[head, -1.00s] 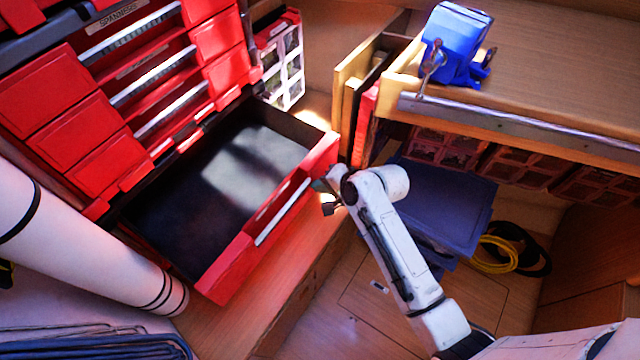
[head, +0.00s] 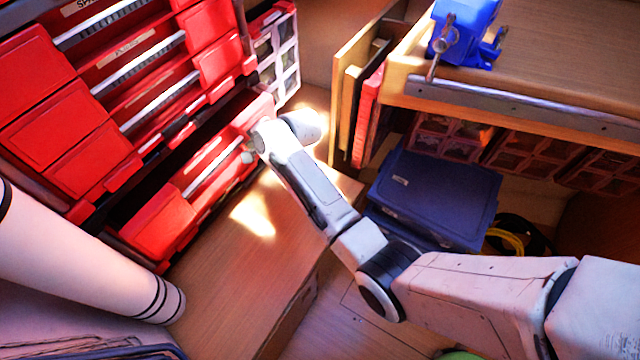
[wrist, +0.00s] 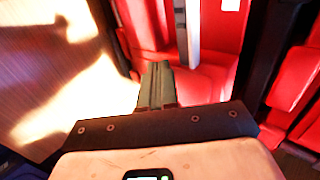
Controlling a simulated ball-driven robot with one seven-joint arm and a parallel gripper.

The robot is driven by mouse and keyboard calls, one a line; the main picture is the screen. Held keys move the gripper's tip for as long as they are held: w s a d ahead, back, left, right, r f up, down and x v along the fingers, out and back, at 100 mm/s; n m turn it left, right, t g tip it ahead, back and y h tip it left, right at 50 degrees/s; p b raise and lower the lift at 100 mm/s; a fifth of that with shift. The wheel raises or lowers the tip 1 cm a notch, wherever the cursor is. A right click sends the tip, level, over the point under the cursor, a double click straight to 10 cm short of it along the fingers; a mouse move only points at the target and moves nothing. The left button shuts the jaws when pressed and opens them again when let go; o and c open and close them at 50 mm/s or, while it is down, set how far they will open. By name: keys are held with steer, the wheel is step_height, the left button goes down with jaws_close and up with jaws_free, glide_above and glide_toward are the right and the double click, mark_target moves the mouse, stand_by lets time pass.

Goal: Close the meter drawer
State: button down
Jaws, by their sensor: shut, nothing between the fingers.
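The red meter drawer (head: 153,219) is the bottom one of the red cabinet. A pale handle strip (head: 212,166) runs along the front. My gripper (head: 248,156) is at the right part of the drawer front, near the end of the handle. In the wrist view my gripper's fingers (wrist: 157,85) are together and empty, pointing at the red front (wrist: 205,80) beside a grey strip. I cannot tell whether the fingertips touch it.
The wooden bench (head: 235,255) in front of the drawer is clear. A white tube (head: 85,255) lies at the left. A blue case (head: 435,195) sits to the right. A workbench with a blue vise (head: 465,30) stands at the upper right.

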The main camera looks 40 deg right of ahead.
mark_target(232, 133)
steer(key=w+b, duration=0.1)
steer(key=w, duration=0.1)
steer(key=w+a+b, duration=0.1)
steer(key=w, duration=0.2)
steer(key=w+a+b, duration=0.1)
steer(key=w+b, duration=0.1)
steer(key=shift+w+f, duration=0.2)
steer(key=shift+f, duration=0.05)
steer(key=shift+w+r+b, duration=0.1)
steer(key=shift+w+b, duration=0.2)
steer(key=shift+w+a+r, duration=0.1)
steer(key=shift+w+r, duration=0.05)
steer(key=shift+r, duration=0.15)
steer(key=shift+r, duration=0.1)
